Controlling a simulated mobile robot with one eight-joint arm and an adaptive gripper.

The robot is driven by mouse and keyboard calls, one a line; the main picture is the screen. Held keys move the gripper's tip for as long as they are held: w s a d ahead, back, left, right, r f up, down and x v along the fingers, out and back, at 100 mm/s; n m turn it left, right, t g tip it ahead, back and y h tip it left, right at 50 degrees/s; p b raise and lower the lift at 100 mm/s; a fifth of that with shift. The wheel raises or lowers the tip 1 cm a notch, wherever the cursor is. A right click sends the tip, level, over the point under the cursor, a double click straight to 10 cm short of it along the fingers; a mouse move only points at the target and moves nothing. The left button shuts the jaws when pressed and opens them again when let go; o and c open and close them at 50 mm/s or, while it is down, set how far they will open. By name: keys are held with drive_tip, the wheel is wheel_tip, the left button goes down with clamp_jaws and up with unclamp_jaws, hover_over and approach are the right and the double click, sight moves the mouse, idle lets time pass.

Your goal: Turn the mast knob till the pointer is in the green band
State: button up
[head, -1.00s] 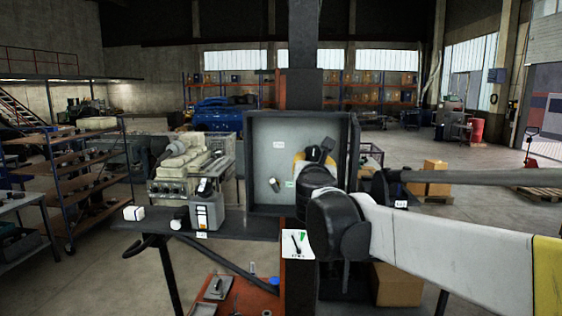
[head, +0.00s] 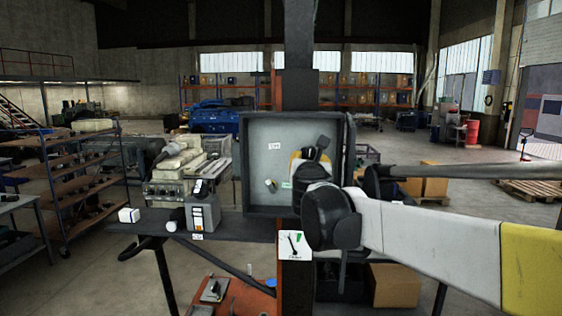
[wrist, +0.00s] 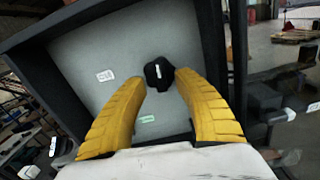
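The black knob (wrist: 159,73) with a white mark sits on the grey back panel of the open box (head: 259,125). In the wrist view it lies between the yellow fingertips of my gripper (wrist: 160,76). The fingers are apart, with a gap on the left and a smaller one on the right; contact cannot be told. In the head view my gripper (head: 312,165) covers the knob. The white gauge card (head: 292,246) hangs on the post below the box. Its dark pointer leans up and left, left of the small green band (head: 299,238).
The box's side walls stand close around my gripper. A bench (head: 232,230) at left holds a grey device (head: 203,211) and a white block (head: 129,215). An orange surface (head: 245,298) lies below.

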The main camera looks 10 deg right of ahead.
drive_tip(key=shift+w, duration=0.2)
drive_tip(key=shift+r, duration=0.1)
drive_tip(key=shift+r, duration=0.1)
clamp_jaws()
drive_tip(key=n, duration=0.5)
drive_tip(key=shift+n, duration=0.3)
drive_tip(key=n, duration=0.4)
drive_tip(key=shift+b, duration=0.35)
